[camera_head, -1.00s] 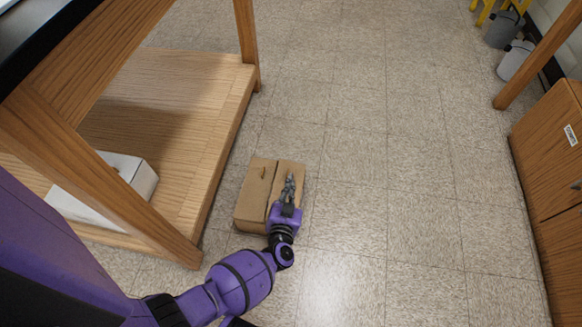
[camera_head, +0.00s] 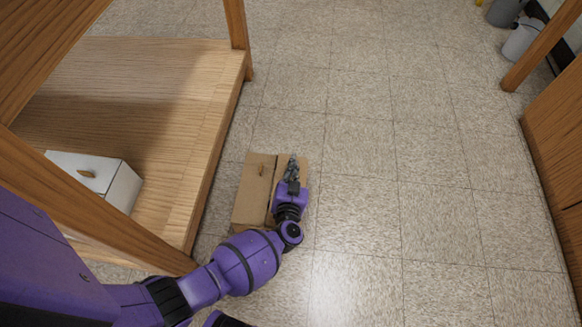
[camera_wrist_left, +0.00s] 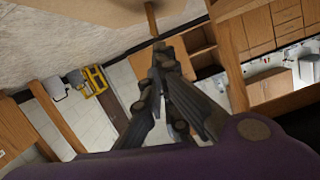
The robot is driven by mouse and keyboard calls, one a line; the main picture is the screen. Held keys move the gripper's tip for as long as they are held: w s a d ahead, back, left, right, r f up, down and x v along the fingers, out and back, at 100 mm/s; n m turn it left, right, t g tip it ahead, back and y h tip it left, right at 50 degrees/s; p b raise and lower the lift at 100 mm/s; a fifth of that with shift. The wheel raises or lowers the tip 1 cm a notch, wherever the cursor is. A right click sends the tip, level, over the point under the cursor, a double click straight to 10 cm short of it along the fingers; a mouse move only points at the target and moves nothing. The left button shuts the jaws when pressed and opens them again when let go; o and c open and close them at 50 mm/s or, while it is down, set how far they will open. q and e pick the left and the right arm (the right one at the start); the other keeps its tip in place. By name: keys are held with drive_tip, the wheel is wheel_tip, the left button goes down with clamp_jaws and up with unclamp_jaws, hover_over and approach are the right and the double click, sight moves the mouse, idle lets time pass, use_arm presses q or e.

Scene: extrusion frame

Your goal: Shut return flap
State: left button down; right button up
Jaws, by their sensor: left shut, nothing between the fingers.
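A brown cardboard box (camera_head: 250,205) stands on the floor in the middle of the head view. A dark seam splits its top into a left and a right panel. A small tan tab (camera_head: 262,171) sits on the left panel. My left gripper (camera_head: 293,162) is shut and empty over the right panel, its tips near the far edge. I cannot tell whether it touches the box. Its forearm hides part of the near right side. My right gripper is not in view.
A white box (camera_head: 125,188) lies on that shelf. A wooden cabinet (camera_head: 555,145) stands at the right. The floor (camera_head: 400,150) between is clear.

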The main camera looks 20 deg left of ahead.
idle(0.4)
use_arm(q)
drive_tip(key=shift+s+a+f+n+h, duration=0.15)
drive_tip(key=shift+a+f+n+h, duration=0.2)
drive_tip(key=shift+a+n, duration=0.15)
drive_tip(key=shift+s+a+f, duration=0.1)
drive_tip(key=shift+a+f, duration=0.2)
drive_tip(key=shift+a, duration=0.05)
drive_tip(key=shift+p, duration=0.35)
